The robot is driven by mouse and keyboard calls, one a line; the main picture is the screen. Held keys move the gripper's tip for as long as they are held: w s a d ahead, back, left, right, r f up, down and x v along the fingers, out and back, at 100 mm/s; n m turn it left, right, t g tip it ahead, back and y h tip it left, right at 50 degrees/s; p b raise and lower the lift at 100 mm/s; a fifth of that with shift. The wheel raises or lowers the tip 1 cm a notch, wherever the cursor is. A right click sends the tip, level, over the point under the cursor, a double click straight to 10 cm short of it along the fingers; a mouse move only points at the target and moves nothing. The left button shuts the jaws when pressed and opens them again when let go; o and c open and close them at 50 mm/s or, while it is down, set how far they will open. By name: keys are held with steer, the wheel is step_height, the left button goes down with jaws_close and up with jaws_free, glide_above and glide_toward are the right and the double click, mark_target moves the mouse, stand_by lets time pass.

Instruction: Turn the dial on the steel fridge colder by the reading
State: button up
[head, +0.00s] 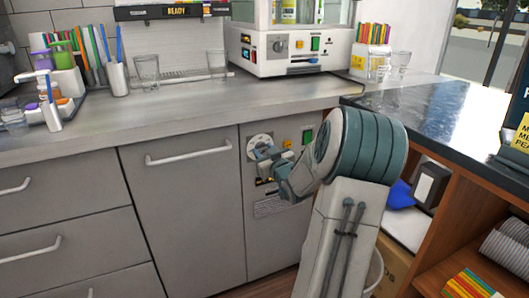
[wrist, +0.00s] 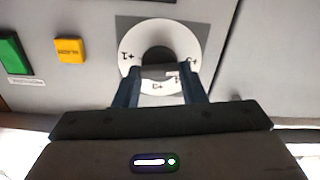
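The dial's pale round plate (head: 257,141) is on the front panel of the grey steel unit under the counter. My gripper (head: 264,154) is at the panel. In the wrist view, the fingers of my gripper (wrist: 160,73) are partly apart, one on each side of the knob, and appear to close on it. The fingers hide the lower part of the plate.
A green button (wrist: 14,52) and a yellow button (wrist: 69,49) are beside the dial. A grey door with a handle (head: 188,153) is to its left. A wooden shelf unit (head: 443,228) is close on the right. The sealing machine (head: 290,55) stands on the counter above.

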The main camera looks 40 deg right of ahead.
steer(key=m+p, duration=0.3)
steer(key=shift+r+m, duration=0.15)
steer(key=shift+m, duration=0.15)
steer(key=m+p, duration=0.4)
steer(key=m, duration=0.1)
steer(key=shift+d+m, duration=0.2)
steer(key=shift+m, duration=0.1)
steer(key=m+p, duration=0.4)
steer(key=m, duration=0.2)
steer(key=shift+s, duration=0.1)
steer(key=shift+d+f+m+p, duration=0.1)
steer(key=shift+f+m+p, duration=0.1)
steer(key=shift+m+p, duration=0.7)
steer(key=shift+f+m+p, duration=0.15)
steer(key=shift+m+p, duration=0.25)
steer(key=shift+m, duration=0.9)
steer(key=o, duration=1)
